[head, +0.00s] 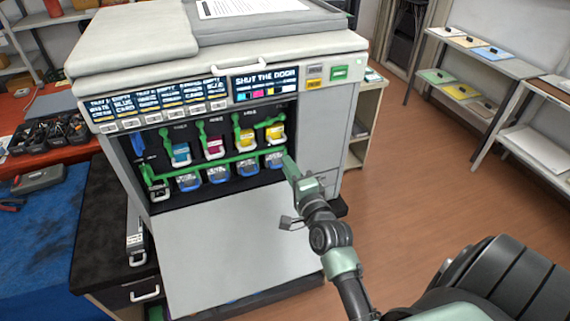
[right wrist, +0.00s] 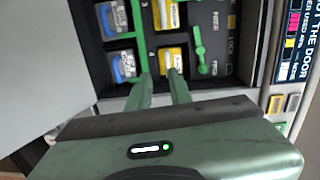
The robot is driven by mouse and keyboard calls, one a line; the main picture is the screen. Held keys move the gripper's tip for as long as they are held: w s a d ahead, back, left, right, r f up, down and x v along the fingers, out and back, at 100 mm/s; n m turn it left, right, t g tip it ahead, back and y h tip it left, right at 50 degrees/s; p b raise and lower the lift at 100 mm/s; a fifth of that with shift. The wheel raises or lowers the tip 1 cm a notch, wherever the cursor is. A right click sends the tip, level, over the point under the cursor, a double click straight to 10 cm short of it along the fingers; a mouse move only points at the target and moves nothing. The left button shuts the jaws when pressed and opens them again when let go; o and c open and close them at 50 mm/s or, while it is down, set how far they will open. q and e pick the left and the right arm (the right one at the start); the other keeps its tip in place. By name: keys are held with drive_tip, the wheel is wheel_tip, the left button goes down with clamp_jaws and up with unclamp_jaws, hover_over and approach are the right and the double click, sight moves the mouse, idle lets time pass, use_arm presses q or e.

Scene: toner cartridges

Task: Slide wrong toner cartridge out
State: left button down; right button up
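The printer's open front bay holds a row of cartridges: cyan (head: 180,154), magenta (head: 213,148), a yellow one (head: 247,138) and a second yellow one (head: 275,132) at the far right. In the right wrist view the right-hand yellow cartridge (right wrist: 172,56) sits just beyond my fingertips, with the other yellow one (right wrist: 166,14) above it. My right gripper (head: 288,162) is at the right edge of the bay, below the last yellow cartridge. Its fingers (right wrist: 160,75) are apart with nothing between them. I cannot tell whether they touch anything. My left gripper is not in view.
Blue-capped containers (head: 218,175) sit below the cartridges, with green levers and a green rail (head: 215,163) close by. The lowered white door (head: 235,245) spreads under the bay. A display strip (head: 264,84) runs above. Open floor (head: 430,170) lies to the right.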

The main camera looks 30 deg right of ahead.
sight(279, 141)
drive_tip(key=shift+m, duration=0.4)
drive_tip(key=shift+d+r+b+x, duration=0.25)
drive_tip(key=shift+b+x, duration=0.15)
drive_tip(key=shift+x, duration=1.3)
drive_tip(key=shift+d+r+b+x, duration=0.2)
drive_tip(key=shift+b+x, duration=0.25)
drive_tip(key=shift+x, duration=1.2)
drive_tip(key=shift+d+r+b+x, duration=0.1)
drive_tip(key=shift+r+b+x, duration=0.25)
drive_tip(key=shift+x, duration=1.35)
drive_tip(key=shift+s+f, duration=0.1)
drive_tip(key=shift+c, duration=0.3)
clamp_jaws()
